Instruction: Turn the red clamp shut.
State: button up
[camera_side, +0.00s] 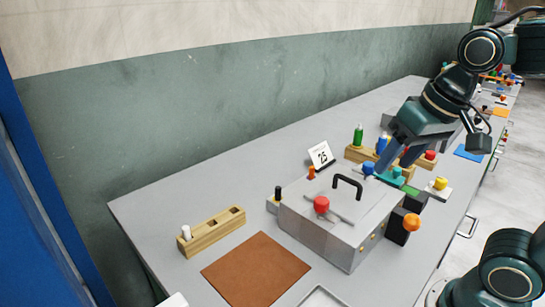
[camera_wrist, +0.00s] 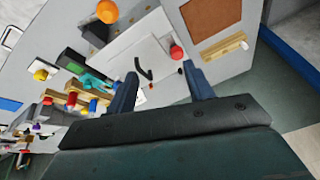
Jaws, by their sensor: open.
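The red clamp (camera_side: 321,204) has a round red knob and a thin bar across the near part of the grey press lid (camera_side: 345,203). In the wrist view the red knob (camera_wrist: 177,52) shows near the tip of the right finger, with a gap I cannot judge. My gripper (camera_side: 391,168) is open and empty above the far end of the press, near the blue knob (camera_side: 368,168). The wrist view shows both fingers apart (camera_wrist: 160,72), with the black lid handle (camera_wrist: 143,66) between them. The lid looks lowered onto the press.
A wooden block with a white peg (camera_side: 187,232) and a brown mat (camera_side: 255,270) lie left of the press.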

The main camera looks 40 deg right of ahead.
jog(key=w+r+m+g, duration=0.1)
jog(key=w+m+g, duration=0.1)
jog(key=w+m, duration=0.35)
jog(key=m+g, duration=0.2)
jog(key=m, duration=0.5)
send_over(322, 199)
jog(key=shift+f+n, duration=0.25)
jog(key=shift+f, duration=0.45)
jog(key=shift+f, duration=0.15)
notch_tip(322, 199, down, 14)
jog(key=shift+r, duration=0.25)
jog(key=c, duration=1)
